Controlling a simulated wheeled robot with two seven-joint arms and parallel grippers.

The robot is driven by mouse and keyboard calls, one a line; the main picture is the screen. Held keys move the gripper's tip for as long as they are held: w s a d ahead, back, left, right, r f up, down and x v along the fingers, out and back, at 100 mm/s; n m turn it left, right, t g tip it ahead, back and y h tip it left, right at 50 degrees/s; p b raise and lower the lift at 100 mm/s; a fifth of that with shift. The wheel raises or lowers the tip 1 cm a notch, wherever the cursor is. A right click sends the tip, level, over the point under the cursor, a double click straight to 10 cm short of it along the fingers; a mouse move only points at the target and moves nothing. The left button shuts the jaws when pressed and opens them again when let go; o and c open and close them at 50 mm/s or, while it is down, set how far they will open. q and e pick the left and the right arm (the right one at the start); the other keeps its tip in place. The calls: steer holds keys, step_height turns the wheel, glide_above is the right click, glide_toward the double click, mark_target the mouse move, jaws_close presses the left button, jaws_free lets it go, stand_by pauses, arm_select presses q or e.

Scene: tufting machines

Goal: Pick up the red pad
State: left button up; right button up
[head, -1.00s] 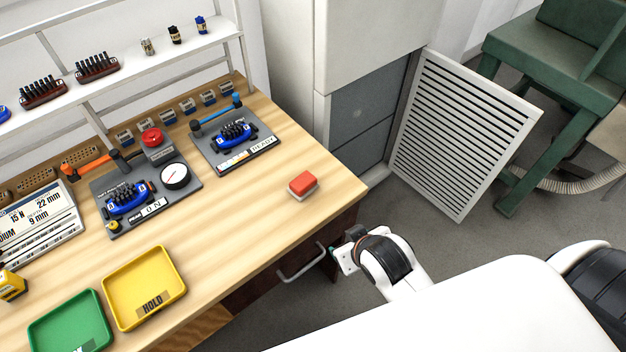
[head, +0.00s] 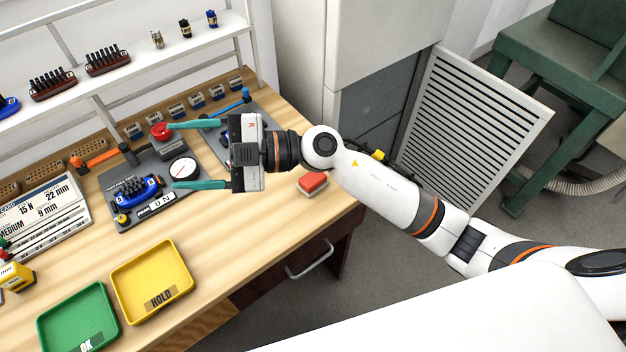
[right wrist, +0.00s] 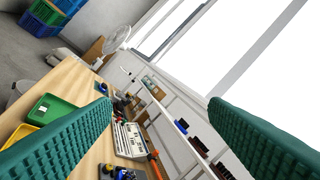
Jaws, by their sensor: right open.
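The red pad (head: 313,183), a small block with a red top and pale lower part, lies on the wooden bench (head: 270,215) near its right end. It is partly beside and below my right arm in the head view, and its upper edge is close to the arm's outline. My right gripper (head: 172,156) is open and empty, with two long green fingers pointing left above the bench, to the left of the pad. In the right wrist view the green fingers (right wrist: 160,125) are wide apart, and the pad is not seen there. My left gripper is not in view.
A gauge fixture (head: 150,215) and a second fixture (head: 268,125) stand under and around the right gripper. Yellow (head: 190,301) and green (head: 112,327) trays lie at the front left. A shelf (head: 130,68) runs along the back. Bare bench surrounds the pad's front.

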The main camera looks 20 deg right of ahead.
step_height(320, 180, down, 4)
steer(key=n+g+h, duration=0.2)
steer(key=g+h, duration=0.1)
steer(key=m+h, duration=0.4)
steer(key=h, duration=1.2)
glide_above(312, 177)
step_height(312, 177, down, 9)
steer(key=f, duration=0.5)
steer(key=shift+s+d+f+p, duration=0.15)
steer(key=shift+s+d+p, duration=0.1)
steer(key=shift+p, duration=0.15)
steer(key=shift+w+a+f+p, duration=0.1)
steer(key=shift+f+p, duration=0.15)
steer(key=shift+f, duration=1.4)
steer(key=shift+w+a+f+p, duration=0.1)
steer(key=shift+f+p, duration=0.15)
steer(key=shift+f, duration=1.35)
